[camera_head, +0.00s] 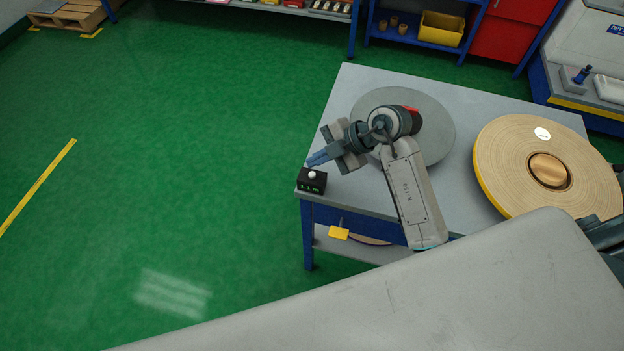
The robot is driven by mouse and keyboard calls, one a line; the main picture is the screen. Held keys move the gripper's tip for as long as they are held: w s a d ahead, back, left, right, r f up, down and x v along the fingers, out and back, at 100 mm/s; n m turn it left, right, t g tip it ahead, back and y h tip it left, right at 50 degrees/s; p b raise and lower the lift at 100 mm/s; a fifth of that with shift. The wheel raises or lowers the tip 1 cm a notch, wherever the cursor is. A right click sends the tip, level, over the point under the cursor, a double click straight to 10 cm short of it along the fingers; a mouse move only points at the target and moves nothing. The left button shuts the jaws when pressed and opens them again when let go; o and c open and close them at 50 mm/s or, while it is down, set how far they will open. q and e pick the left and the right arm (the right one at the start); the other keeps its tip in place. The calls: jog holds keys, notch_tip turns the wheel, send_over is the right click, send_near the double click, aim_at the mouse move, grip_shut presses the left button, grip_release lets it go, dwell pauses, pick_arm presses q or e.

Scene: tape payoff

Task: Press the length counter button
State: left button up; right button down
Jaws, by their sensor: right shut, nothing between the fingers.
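The length counter (311,181) is a small black box at the left corner of the grey table. Its front display shows green digits that look like "1.1 m". A round white button (312,174) sits on its top. My right gripper (312,160) has blue fingers, shut and empty, pointing left. In the picture the fingertips are just above and behind the button; a small gap shows between them, and I cannot tell their height over it. My left gripper is not in view.
On the grey table (470,105) lie a grey round plate (437,112), partly under my right arm, and a large tan tape roll (515,145) at the right. Green floor left of the table is clear.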

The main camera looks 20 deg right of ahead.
jog(key=shift+s+f, duration=0.1)
jog(key=shift+f, duration=0.8)
dwell(0.6)
jog(key=shift+f, duration=0.35)
dwell(0.6)
jog(key=shift+f, duration=0.5)
dwell(0.7)
jog(key=shift+r+p, duration=0.9)
